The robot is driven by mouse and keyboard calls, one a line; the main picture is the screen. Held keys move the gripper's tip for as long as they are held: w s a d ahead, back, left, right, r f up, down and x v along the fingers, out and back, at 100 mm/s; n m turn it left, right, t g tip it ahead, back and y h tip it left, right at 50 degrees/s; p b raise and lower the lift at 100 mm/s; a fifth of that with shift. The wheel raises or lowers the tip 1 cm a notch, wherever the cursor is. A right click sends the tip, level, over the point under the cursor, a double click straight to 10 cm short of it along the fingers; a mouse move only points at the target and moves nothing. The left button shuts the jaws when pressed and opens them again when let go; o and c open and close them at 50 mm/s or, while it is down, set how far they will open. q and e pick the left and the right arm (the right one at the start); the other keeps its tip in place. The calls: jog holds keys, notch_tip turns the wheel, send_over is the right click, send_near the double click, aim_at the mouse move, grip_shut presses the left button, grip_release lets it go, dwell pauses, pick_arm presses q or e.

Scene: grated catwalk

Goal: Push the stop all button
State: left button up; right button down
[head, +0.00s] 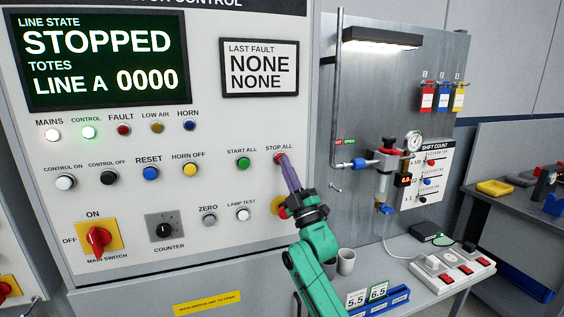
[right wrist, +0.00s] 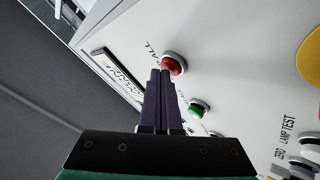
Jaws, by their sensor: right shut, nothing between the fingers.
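The red stop all button (head: 279,158) sits on the white control panel, right of the green start all button (head: 243,163). My right gripper (head: 283,160) is shut and empty, its purple fingertips at the stop all button, covering part of it. In the right wrist view the fingertips (right wrist: 160,72) overlap the lower left edge of the red button (right wrist: 173,63); I cannot tell whether they press it. The green display (head: 100,58) reads STOPPED, LINE A 0000. My left gripper is not in view.
The lamp test button (head: 242,214) and zero button (head: 209,219) lie lower left. A cup (head: 346,262) and a blue holder with cards (head: 380,301) stand on the ledge below.

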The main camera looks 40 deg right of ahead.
jog(key=shift+w, duration=0.15)
dwell(0.3)
jog(key=shift+s+a+p, duration=0.15)
jog(key=shift+s, duration=0.45)
jog(key=shift+s+a+p, duration=0.15)
jog(key=shift+s, duration=0.4)
jog(key=s, duration=0.1)
jog(key=s+a, duration=0.1)
jog(key=s, duration=0.1)
jog(key=s+p, duration=0.1)
jog(key=shift+s+a, duration=0.35)
